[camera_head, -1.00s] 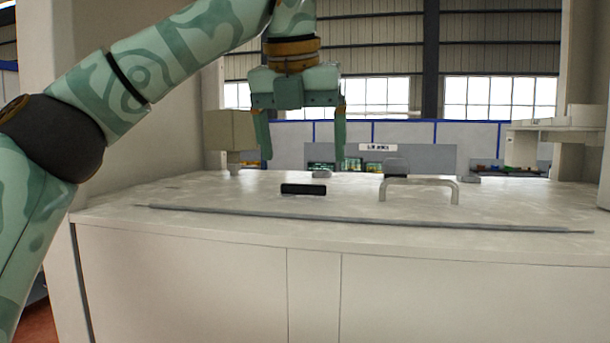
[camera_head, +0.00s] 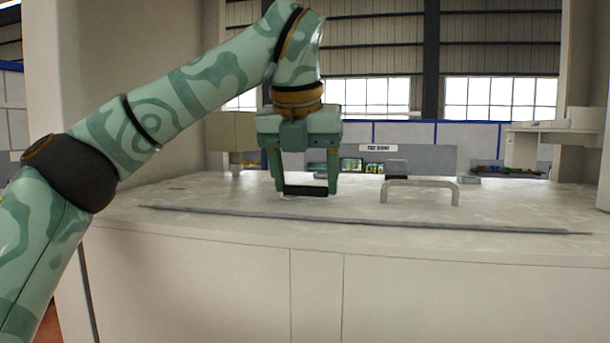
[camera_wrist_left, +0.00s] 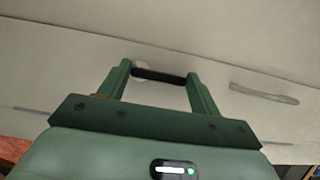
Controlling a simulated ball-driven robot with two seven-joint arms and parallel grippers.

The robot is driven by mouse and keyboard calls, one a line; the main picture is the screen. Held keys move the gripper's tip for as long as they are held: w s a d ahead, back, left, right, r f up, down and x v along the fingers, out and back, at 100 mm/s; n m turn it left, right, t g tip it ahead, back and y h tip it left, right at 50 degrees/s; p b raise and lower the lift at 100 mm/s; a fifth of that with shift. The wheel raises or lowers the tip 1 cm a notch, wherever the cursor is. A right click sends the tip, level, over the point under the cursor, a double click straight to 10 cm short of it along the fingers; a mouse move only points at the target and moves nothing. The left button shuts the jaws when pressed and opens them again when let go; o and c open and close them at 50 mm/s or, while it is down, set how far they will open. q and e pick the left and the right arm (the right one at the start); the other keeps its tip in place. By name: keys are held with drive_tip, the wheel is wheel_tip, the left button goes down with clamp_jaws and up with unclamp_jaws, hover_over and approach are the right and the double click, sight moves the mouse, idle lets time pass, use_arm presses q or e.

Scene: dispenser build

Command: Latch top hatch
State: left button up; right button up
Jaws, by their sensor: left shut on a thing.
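The top hatch (camera_head: 240,203) is a pale flat panel on top of the white cabinet, lying level in the head view. A dark bar-shaped latch (camera_head: 305,191) sits on it left of centre. My left gripper (camera_head: 306,184) points down with one finger at each end of this bar and is shut on it. The bar also shows between the fingertips in the left wrist view (camera_wrist_left: 158,77). A pale arched handle (camera_head: 420,183) stands on the hatch to the right, apart from the gripper. My right gripper is not in view.
A grey strip (camera_head: 360,220) runs along the front edge of the top. A small dark-topped block (camera_head: 397,169) stands behind the handle. White cabinet walls rise at left and right. The surface right of the handle is clear.

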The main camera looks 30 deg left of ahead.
use_arm(q)
drive_tip(key=shift+s+m, duration=0.1)
drive_tip(key=shift+m, duration=0.2)
drive_tip(key=m+h, duration=0.1)
drive_tip(key=m, duration=0.1)
drive_tip(key=s+m+h, duration=0.1)
drive_tip(key=m, duration=0.1)
drive_tip(key=shift+a+m, duration=0.1)
drive_tip(key=shift+m, duration=0.2)
drive_tip(key=m, duration=0.1)
drive_tip(key=m+h, duration=0.1)
drive_tip(key=m, duration=0.1)
drive_tip(key=shift+s+a+r+m+h, duration=0.1)
drive_tip(key=shift+s+a+m+h, duration=0.15)
drive_tip(key=shift+s+m+h, duration=0.05)
drive_tip(key=m, duration=0.1)
drive_tip(key=m+g+h, duration=0.1)
drive_tip(key=m, duration=0.1)
drive_tip(key=a+m, duration=0.1)
drive_tip(key=m, duration=0.1)
drive_tip(key=shift+s+g, duration=0.35)
drive_tip(key=shift+g, duration=0.05)
drive_tip(key=shift+s+a+r+m+g+h, duration=0.1)
drive_tip(key=shift+a+m+g+h, duration=0.2)
drive_tip(key=shift+m, duration=0.7)
drive_tip(key=shift+a+m+g+h, duration=0.15)
drive_tip(key=shift+m+g, duration=0.25)
drive_tip(key=shift+m, duration=0.6)
drive_tip(key=shift+d, duration=0.1)
